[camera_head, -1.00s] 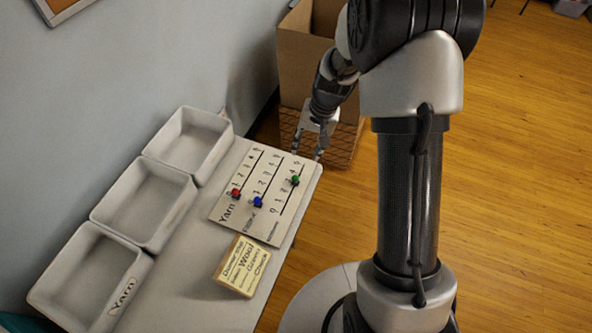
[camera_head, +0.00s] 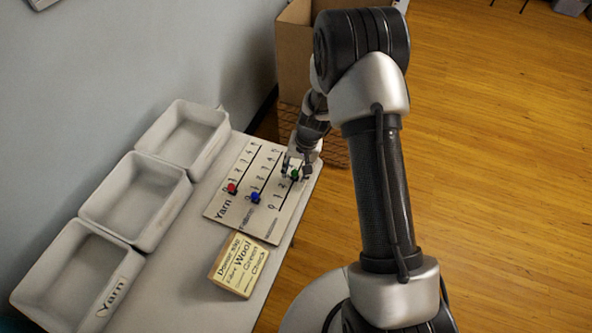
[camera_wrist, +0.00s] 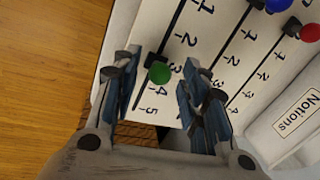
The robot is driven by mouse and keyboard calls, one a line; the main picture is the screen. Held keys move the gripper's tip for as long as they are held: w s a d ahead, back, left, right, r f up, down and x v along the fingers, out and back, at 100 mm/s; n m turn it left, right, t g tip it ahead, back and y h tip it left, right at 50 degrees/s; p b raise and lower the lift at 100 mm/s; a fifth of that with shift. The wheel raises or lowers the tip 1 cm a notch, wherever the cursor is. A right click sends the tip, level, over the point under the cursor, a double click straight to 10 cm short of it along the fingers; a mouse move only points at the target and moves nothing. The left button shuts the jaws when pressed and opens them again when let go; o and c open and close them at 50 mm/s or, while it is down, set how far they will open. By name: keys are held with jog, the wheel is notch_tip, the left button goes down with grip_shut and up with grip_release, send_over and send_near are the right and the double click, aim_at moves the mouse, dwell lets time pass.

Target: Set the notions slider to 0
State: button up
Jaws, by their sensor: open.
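The notions slider is the green knob (camera_head: 294,174) on the rightmost slot of a pale numbered board (camera_head: 236,202) on the table. The slot's 0 end is toward the lower left in the head view. In the wrist view the green knob (camera_wrist: 159,73) sits near the 3 and 4 marks. My gripper (camera_head: 298,170) is open, its two fingers (camera_wrist: 161,82) on either side of the green knob, with visible gaps. Contact at the fingertips is hard to tell. The red knob (camera_head: 232,188) and blue knob (camera_head: 255,197) sit near the low ends of their slots.
Several grey trays (camera_head: 80,238) line the wall left of the board, one labelled Yarn. A wooden block with writing (camera_head: 240,264) lies just below the board. A cardboard box (camera_head: 293,60) stands beyond the table. The board's surface between knobs is clear.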

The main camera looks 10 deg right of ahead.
jog(key=shift+c, duration=0.2)
grip_shut()
dwell(0.3)
jog(key=shift+a, duration=0.1)
